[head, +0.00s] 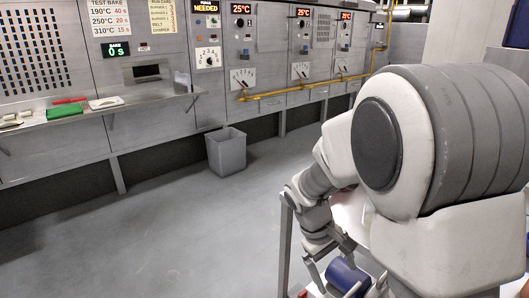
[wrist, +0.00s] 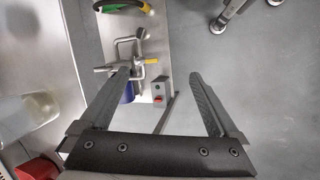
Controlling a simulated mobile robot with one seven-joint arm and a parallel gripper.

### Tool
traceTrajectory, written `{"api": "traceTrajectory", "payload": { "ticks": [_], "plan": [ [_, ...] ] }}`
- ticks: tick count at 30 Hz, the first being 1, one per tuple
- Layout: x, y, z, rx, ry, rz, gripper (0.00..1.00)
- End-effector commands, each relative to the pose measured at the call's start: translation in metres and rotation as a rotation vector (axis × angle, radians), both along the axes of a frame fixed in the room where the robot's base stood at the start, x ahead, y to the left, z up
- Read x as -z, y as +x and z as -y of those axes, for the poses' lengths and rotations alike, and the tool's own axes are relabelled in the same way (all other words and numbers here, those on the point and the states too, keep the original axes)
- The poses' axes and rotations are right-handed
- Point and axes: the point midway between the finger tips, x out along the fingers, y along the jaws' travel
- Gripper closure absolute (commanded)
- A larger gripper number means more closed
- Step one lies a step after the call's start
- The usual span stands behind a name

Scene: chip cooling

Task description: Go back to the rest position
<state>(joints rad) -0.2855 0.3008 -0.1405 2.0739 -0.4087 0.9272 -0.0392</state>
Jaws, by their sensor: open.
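My gripper (wrist: 160,82) is open in the wrist view, its two dark fingers wide apart with nothing held between them. In the head view my arm fills the right side and bends down to the gripper low in the picture, partly hidden by my own arm links. A blue cylinder (head: 347,275) shows close to the gripper there; I cannot tell whether they touch. In the wrist view a blue piece (wrist: 128,92) shows beside the left finger, below a metal clamp-like fixture (wrist: 129,48).
A translucent container (wrist: 25,115) and a red object (wrist: 40,168) are at left. A grey bin (head: 226,152) stands by the panel wall with its shelf (head: 150,95). The floor (head: 190,220) is clear.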

Motion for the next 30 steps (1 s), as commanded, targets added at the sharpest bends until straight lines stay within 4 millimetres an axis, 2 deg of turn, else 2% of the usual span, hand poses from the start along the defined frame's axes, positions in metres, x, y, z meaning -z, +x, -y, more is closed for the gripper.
{"api": "traceTrajectory", "payload": {
  "ticks": [1,6,15,22,30],
  "plan": [
    [-0.015,-0.006,0.000,0.027,0.031,0.037,0.04],
    [-0.054,-0.030,-0.001,0.105,0.123,0.139,0.04],
    [-0.110,-0.078,-0.005,0.222,0.273,0.325,0.04],
    [-0.139,-0.116,-0.010,0.295,0.373,0.469,0.04],
    [-0.156,-0.152,-0.017,0.354,0.457,0.608,0.04]
  ]
}}
